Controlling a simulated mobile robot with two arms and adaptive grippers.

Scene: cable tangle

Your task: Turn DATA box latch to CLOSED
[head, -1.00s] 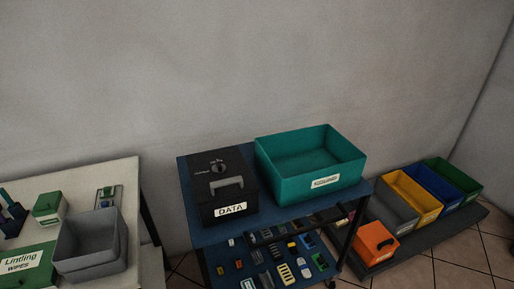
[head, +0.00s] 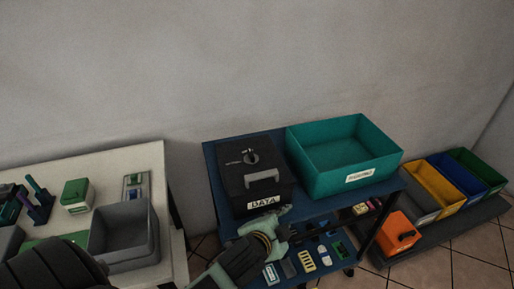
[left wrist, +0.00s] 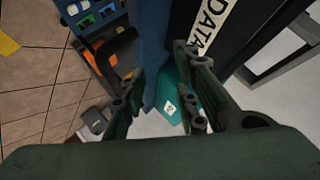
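The black DATA box (head: 240,188) stands on the left part of the blue cart top. Its lid carries a small round latch (head: 251,157) with fine markings beside it and a grey handle (head: 262,180) nearer me. The latch markings are too small to read. My left gripper (head: 272,226) is low in front of the box, by the cart's front edge, below the DATA label. In the left wrist view its fingers (left wrist: 160,103) are apart with nothing between them, and part of the box with its label (left wrist: 210,25) shows beyond them. My right gripper is not in view.
A teal bin (head: 375,165) stands right of the box on the blue cart (head: 215,160). Small parts lie on the lower shelf. A white table (head: 110,160) with a grey bin (head: 122,255) is at left. Coloured bins and an orange box (head: 398,235) sit at right.

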